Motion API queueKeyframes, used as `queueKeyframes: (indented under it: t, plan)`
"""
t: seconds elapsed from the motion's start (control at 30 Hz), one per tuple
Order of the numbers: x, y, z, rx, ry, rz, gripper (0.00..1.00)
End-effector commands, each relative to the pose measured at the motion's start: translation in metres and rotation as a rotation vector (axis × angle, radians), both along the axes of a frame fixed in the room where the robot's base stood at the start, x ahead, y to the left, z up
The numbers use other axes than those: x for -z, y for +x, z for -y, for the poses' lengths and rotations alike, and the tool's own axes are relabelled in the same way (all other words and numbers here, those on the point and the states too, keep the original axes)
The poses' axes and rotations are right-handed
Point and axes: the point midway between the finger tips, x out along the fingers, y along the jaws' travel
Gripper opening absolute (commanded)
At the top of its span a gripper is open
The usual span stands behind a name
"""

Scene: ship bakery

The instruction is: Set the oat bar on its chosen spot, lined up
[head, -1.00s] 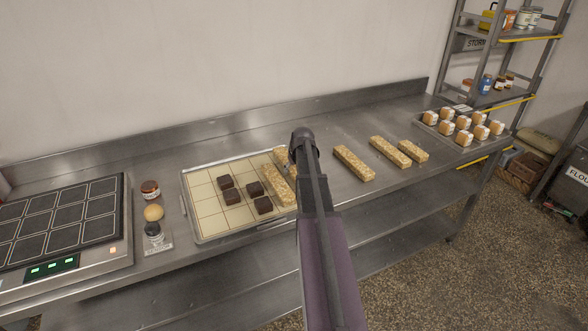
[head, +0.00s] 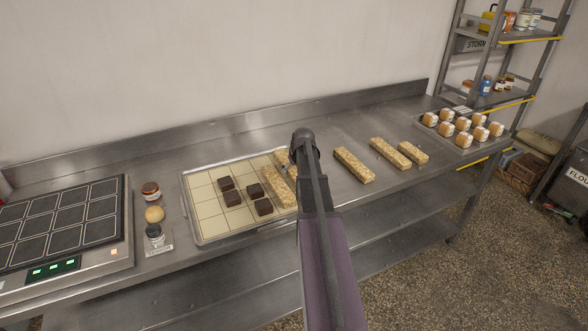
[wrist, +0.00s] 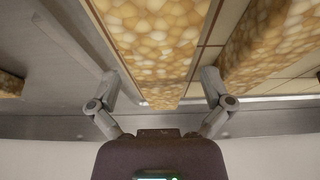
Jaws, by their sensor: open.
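A pale oat bar (wrist: 155,45) lies between the two fingers of my gripper (wrist: 162,88) in the wrist view. The fingers are spread on either side of its end. In the head view this bar (head: 281,156) shows only in part beside my arm, on the right side of the gridded tray (head: 208,232). A second oat bar (head: 278,188) lies on the tray just left of it; it also shows at the right of the wrist view (wrist: 268,45). My arm hides most of the gripper in the head view.
Several dark brown squares (head: 233,198) sit on the tray.

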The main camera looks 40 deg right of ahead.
Motion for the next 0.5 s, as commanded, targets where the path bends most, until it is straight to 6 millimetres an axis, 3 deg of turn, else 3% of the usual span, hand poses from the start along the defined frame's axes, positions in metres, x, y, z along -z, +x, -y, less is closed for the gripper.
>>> queueKeyframes:
  t: [0.5]
  plan:
    - [-0.046, -0.018, -0.004, 0.0, 0.0, 0.0, 1.0]
